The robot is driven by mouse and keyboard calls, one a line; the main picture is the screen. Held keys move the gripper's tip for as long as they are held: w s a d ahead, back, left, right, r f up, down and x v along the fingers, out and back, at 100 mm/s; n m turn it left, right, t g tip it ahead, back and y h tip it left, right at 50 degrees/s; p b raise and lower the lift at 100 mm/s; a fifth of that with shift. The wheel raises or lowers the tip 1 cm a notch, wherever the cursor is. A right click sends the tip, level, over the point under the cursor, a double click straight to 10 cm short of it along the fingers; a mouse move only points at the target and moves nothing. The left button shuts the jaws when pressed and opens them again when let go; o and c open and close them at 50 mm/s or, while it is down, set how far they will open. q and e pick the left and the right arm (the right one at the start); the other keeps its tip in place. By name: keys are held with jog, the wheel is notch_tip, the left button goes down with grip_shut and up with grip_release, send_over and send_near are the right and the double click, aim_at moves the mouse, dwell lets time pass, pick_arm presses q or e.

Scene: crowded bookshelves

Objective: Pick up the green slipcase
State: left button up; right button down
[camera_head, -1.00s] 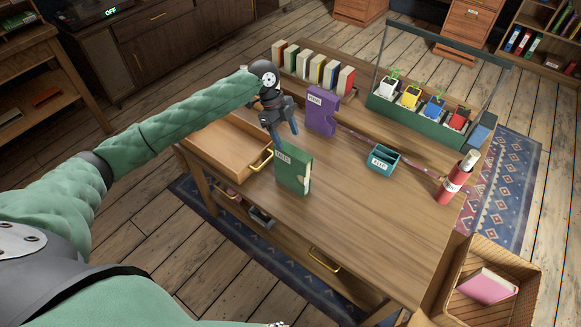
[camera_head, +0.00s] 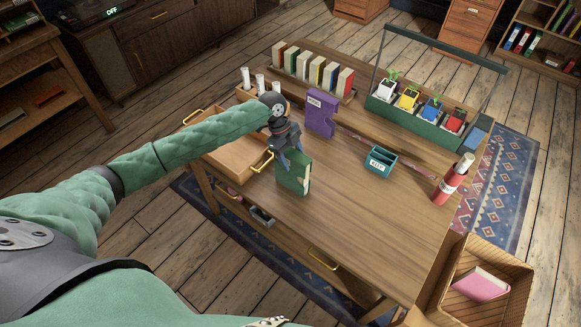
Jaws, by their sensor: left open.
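The green slipcase (camera_head: 294,178) stands upright on the wooden table, near the open drawer. My left gripper (camera_head: 291,160) is open and points down at the top of the slipcase. Its blue-grey fingers overlap the slipcase's upper edge in the picture. I cannot tell whether they touch it. The label seen on the slipcase's top is now hidden by the gripper. My right gripper does not show.
A purple holder (camera_head: 321,115) stands behind the slipcase. A teal box (camera_head: 381,162) and a red cylinder (camera_head: 452,182) stand to the right. An open drawer (camera_head: 226,163) is on the left. Books (camera_head: 313,69) and a green planter (camera_head: 420,120) line the back. The table's front middle is clear.

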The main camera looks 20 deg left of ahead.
pick_arm(q)
jog(key=shift+f, duration=0.2)
jog(key=shift+f, duration=0.25)
dwell(0.6)
grip_shut()
